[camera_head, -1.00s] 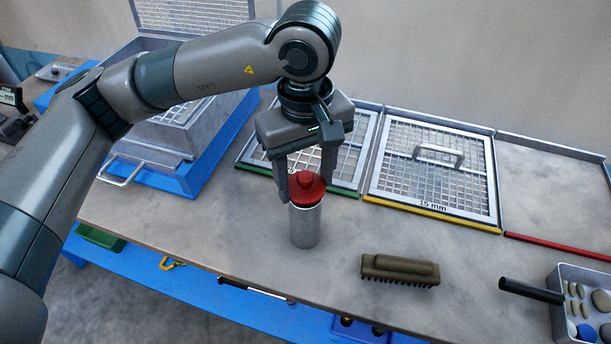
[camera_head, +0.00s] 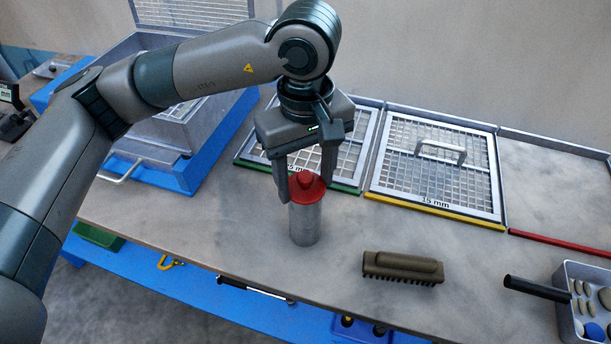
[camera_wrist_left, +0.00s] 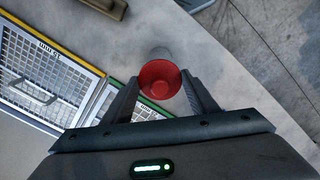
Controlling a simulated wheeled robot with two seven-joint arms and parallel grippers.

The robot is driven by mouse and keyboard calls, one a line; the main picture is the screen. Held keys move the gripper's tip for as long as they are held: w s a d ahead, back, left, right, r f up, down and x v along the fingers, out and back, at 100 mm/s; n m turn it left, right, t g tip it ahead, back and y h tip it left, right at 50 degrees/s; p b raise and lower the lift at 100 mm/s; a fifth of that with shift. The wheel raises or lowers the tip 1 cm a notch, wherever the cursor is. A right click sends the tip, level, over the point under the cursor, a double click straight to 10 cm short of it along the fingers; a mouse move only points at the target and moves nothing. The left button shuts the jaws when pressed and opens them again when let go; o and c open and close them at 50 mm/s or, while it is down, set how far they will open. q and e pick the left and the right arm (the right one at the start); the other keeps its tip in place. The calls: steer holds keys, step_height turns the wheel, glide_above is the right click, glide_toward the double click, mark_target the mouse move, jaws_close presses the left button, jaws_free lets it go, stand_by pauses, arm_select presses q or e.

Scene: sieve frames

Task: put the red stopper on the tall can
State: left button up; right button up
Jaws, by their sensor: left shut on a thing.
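The red stopper (camera_head: 307,188) is at the top of the tall can (camera_head: 305,224), a grey metal cylinder standing upright near the table's front edge. I see no gap between them in the head view, but I cannot tell how well the stopper is seated. My left gripper (camera_head: 306,184) points down and is shut on the stopper, one finger on each side. My right gripper is not in view.
A brown brush (camera_head: 403,267) lies to the can's right. Sieve frames with green and yellow (camera_head: 435,209) edges lie behind. A blue-based box (camera_head: 165,178) stands left.

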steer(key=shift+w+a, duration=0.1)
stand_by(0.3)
arm_select(q)
steer(key=o, duration=1.1)
steer(key=shift+r, duration=0.45)
step_height(320, 180, up, 5)
steer(key=shift+b, duration=0.75)
step_height(320, 180, up, 12)
steer(key=shift+f+b, duration=0.25)
steer(key=shift+b, duration=0.5)
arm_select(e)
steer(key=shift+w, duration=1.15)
